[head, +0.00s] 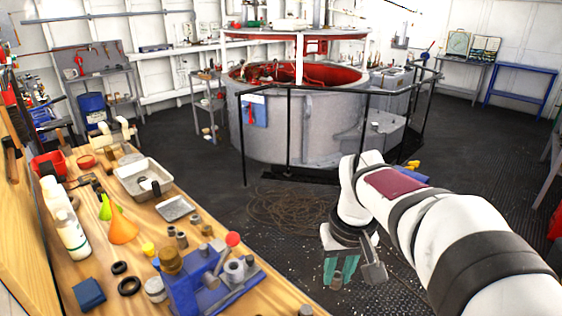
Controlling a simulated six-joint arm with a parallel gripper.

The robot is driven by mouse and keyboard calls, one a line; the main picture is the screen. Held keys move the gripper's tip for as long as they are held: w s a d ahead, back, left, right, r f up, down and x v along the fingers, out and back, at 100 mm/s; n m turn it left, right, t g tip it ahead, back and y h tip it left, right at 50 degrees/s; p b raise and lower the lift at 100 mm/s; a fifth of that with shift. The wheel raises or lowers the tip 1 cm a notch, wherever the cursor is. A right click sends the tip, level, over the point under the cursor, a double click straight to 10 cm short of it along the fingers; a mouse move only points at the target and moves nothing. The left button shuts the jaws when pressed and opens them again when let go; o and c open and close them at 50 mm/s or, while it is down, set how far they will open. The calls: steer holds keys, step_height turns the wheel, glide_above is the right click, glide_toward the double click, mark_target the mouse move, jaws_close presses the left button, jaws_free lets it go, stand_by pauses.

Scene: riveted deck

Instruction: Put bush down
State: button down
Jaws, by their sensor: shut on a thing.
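My gripper (338,279) hangs at the end of my white arm, pointing down over the dark floor, to the right of the wooden bench. Its teal fingers are shut on a small greyish bush (337,281), which shows only as a small patch low between the fingertips. The gripper is apart from the bench. A blue fixture (195,285) with a red-knobbed lever and grey cylindrical parts stands on the near end of the bench.
The wooden bench (230,304) carries a white tray (128,183), a small grey tray (175,208), an orange funnel (123,228), bottles, black rings and several small grey cylinders. A large railed tank (270,130) stands behind. Tangled rope-like strands (290,210) lie on the floor.

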steer(key=w+f+n, duration=0.3)
steer(key=w+f, duration=0.6)
steer(key=f, duration=0.5)
steer(key=shift+n+y, duration=0.3)
steer(key=w+a+f, duration=0.1)
steer(key=a+f, duration=0.1)
steer(key=a, duration=0.1)
steer(key=w+a+f, duration=0.1)
steer(key=a+f, duration=0.1)
steer(key=a, duration=0.1)
steer(key=w+a+f, duration=0.1)
steer(key=a+f, duration=0.1)
steer(key=a, duration=0.1)
steer(key=shift+w+a+f, duration=0.2)
steer(key=shift+a+f, duration=0.1)
steer(key=shift+f, duration=1.95)
steer(key=c, duration=0.7)
jaws_free()
steer(key=shift+f, duration=0.15)
